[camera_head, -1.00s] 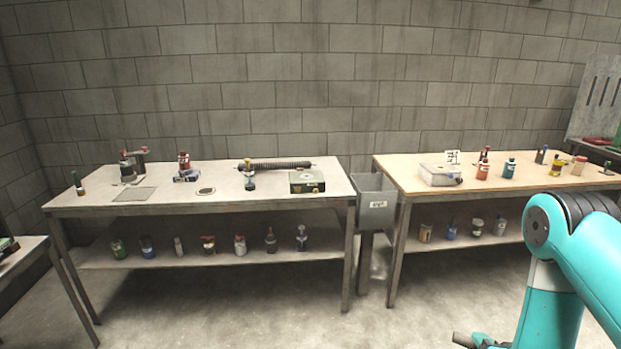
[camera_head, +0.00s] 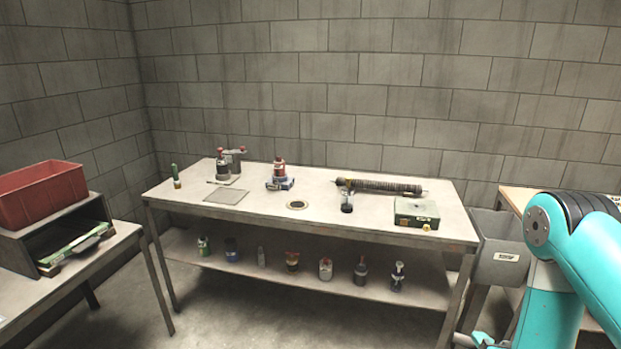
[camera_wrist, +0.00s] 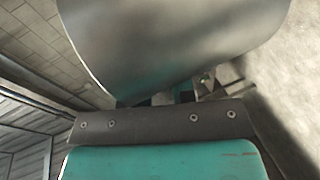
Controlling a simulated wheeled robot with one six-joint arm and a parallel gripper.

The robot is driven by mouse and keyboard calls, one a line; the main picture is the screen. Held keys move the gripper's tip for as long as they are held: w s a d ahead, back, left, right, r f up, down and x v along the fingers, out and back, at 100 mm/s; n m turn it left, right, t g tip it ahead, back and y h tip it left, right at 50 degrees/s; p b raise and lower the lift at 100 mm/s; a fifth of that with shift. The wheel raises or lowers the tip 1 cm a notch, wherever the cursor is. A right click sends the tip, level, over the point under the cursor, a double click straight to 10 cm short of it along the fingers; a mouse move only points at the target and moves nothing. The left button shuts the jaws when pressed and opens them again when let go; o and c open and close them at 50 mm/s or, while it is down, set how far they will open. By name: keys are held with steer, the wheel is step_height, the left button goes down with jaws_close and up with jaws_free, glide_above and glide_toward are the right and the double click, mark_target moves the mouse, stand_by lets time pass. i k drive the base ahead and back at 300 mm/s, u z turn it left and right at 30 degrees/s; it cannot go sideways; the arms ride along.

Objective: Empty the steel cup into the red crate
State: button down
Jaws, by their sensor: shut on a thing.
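The red crate (camera_head: 41,192) stands at the far left of the head view, on top of a grey open-fronted box on the left table. In the wrist view a smooth steel cup (camera_wrist: 170,40) fills the upper middle, close to the camera. My gripper (camera_wrist: 165,100) is shut on the steel cup; its fingertips are mostly hidden behind the cup. The cup's mouth and contents do not show.
The grey box (camera_head: 70,232) under the crate holds a green and white item. The middle table (camera_head: 262,212) carries bottles, a dark coil and a green box (camera_head: 416,213). A grey bin (camera_head: 502,255) hangs at its right end. Open floor (camera_head: 230,315) lies in front.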

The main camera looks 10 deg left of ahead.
mark_target(30, 195)
steer(key=u, duration=0.55)
steer(key=i, duration=0.65)
steer(key=u, duration=1.2)
steer(key=i, duration=0.8)
steer(key=u, duration=0.7)
steer(key=i, duration=1.65)
steer(key=u, duration=0.15)
